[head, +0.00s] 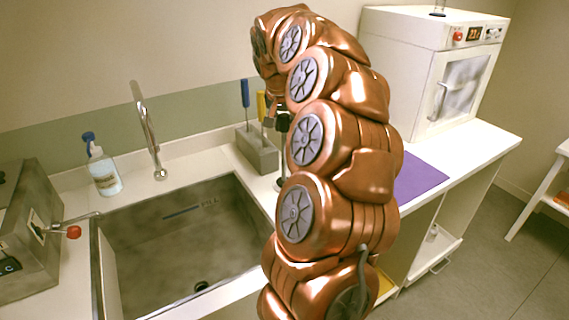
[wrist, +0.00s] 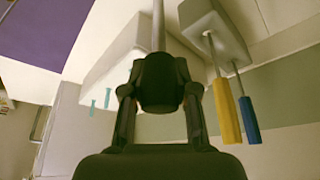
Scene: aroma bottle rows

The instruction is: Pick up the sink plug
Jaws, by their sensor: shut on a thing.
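My gripper (wrist: 160,100) is shut around a dark knob (wrist: 158,78) on top of a thin metal rod (wrist: 158,25), which I take to be the sink plug. In the head view the dark knob (head: 283,122) and rod show just left of my arm, with the rod running down to a pale foot (head: 279,184) by the sink's right rim. My arm hides part of it. I cannot tell whether the foot touches the counter. My gripper is mostly hidden behind my arm in the head view.
The sink (head: 180,240) has a dark drain hole (head: 202,287). A grey block (head: 257,150) with blue and yellow handled tools stands close behind the rod. A spray bottle (head: 103,170), faucet (head: 150,135), purple mat (head: 420,173) and white oven (head: 430,75) stand around.

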